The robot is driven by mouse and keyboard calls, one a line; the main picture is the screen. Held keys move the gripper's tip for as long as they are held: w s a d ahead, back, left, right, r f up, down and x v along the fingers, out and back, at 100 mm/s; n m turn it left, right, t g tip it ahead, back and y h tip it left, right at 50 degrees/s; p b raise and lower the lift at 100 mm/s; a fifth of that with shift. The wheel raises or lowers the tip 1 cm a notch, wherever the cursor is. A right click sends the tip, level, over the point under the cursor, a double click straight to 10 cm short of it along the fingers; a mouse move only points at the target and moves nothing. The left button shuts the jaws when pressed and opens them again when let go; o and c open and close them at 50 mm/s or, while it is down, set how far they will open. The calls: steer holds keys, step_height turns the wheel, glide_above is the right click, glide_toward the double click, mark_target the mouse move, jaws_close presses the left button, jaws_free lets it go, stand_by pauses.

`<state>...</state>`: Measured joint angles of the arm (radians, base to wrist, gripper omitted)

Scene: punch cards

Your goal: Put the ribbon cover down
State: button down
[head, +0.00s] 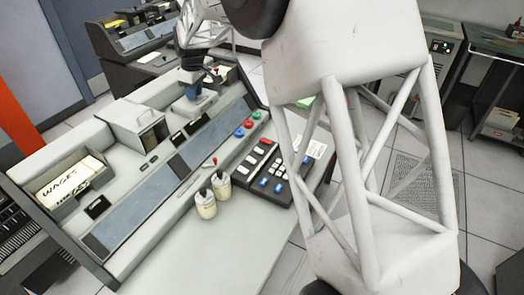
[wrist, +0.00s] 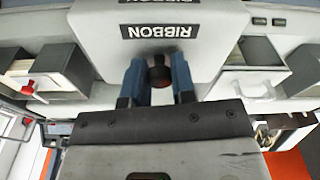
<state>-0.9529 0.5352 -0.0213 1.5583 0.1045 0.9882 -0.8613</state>
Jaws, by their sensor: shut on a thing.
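The ribbon cover (wrist: 205,62) is a pale grey panel in the wrist view, with an upside-down black RIBBON label and a dark round knob (wrist: 158,73). My gripper (wrist: 158,80) has its two blue fingers on either side of this knob and is shut on it. In the head view my gripper (head: 193,93) points down over the back part of the grey console (head: 225,125). The cover is hard to make out there, and I cannot tell whether it touches the console.
A tray of cards marked WAGES (head: 66,182) is at the console's left. A grey box (head: 138,125) stands beside my gripper. Two cream canisters (head: 206,203) stand near the front, left of the coloured buttons (head: 265,182).

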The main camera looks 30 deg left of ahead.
steer(key=w+d+f+m, duration=0.1)
steer(key=w+d+f, duration=0.4)
steer(key=w, duration=0.7)
steer(key=w+d+f+m, duration=0.2)
steer(key=w+d+f, duration=0.4)
steer(key=w, duration=0.6)
steer(key=w+d+f+m, duration=0.1)
steer(key=w+d+f, duration=0.4)
steer(key=w, duration=0.7)
steer(key=shift+w+d+f, duration=0.15)
steer(key=shift+d+f, duration=0.1)
steer(key=shift+d, duration=0.6)
step_height(320, 180, down, 6)
steer(key=shift+f, duration=0.25)
steer(key=shift+f, duration=1.75)
steer(key=shift+f, duration=0.1)
steer(key=c, duration=0.9)
jaws_free()
steer(key=shift+c, duration=0.2)
